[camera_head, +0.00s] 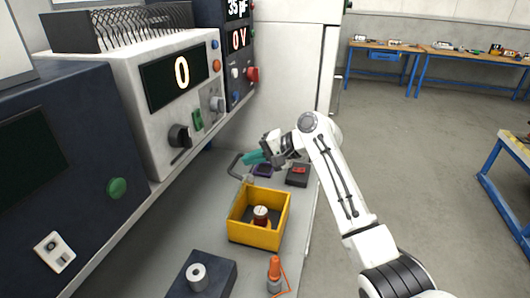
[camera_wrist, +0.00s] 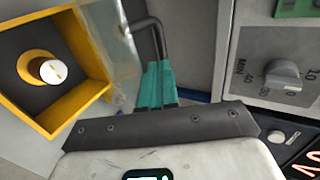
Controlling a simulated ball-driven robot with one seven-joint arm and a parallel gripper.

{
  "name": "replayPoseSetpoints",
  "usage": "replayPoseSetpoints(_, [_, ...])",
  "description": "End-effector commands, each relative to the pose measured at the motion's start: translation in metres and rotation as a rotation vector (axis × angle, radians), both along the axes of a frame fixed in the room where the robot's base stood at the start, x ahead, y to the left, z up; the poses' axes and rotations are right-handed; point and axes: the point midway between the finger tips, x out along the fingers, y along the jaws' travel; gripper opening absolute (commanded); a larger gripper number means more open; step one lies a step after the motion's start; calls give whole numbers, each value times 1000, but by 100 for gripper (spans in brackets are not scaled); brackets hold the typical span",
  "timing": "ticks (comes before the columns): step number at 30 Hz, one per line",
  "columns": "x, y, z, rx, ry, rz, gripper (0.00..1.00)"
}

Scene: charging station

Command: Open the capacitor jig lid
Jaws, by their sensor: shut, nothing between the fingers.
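The capacitor jig is a yellow open-topped box (camera_head: 240,232) on the bench; it also shows at the left of the wrist view (camera_wrist: 92,92). A red-brown, white-topped capacitor (camera_head: 260,215) stands inside it. A clear lid panel (camera_wrist: 108,38) rises along one side of the box in the wrist view, seemingly raised off the opening. A bent grey handle (camera_head: 234,164) is on it, also in the wrist view (camera_wrist: 149,22). My gripper (camera_head: 251,158) has teal fingers (camera_wrist: 157,85) shut and empty beside the handle's end. I cannot tell whether they touch it.
Instrument panels with a white display unit (camera_head: 155,95) wall the left side. A dark block with a metal ring (camera_head: 197,276), an orange-tipped probe (camera_head: 275,272) and a small box with a red switch (camera_head: 298,175) stand on the bench. Open floor lies right.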

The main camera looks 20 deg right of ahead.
Motion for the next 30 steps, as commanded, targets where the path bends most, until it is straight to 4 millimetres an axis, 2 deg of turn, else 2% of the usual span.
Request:
replayPoseSetpoints(6, [9,12,-8,0,0,-1,0])
replayPoseSetpoints(19, [12,16,-7,-9,6,0,0])
replayPoseSetpoints(24, [22,31,1,-87,63,4,0])
replayPoseSetpoints(30, [33,46,-4,-153,111,2,0])
